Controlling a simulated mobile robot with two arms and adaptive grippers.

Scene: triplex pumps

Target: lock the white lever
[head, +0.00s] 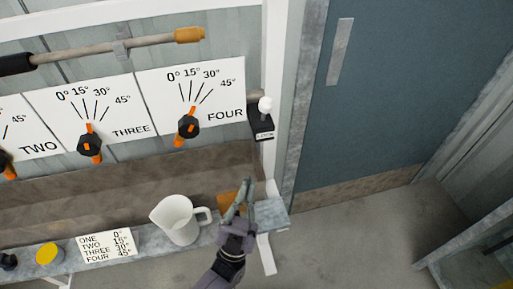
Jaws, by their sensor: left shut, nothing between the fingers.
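The white lever (265,105) is a small white knob on a black lock box (261,125) with a pale label. The box is fixed on the white post, right of the FOUR dial panel. My left gripper (245,183) is shut and empty. It is over the right end of the shelf, below the lever and clearly apart from it. My right gripper is not in view.
A white pitcher (178,222) stands on the grey shelf (210,238), left of my gripper. A label card (107,245) and a yellow-topped item (47,253) are further left. Dial panels (223,86) line the wall. A blue door (400,90) and open floor are right.

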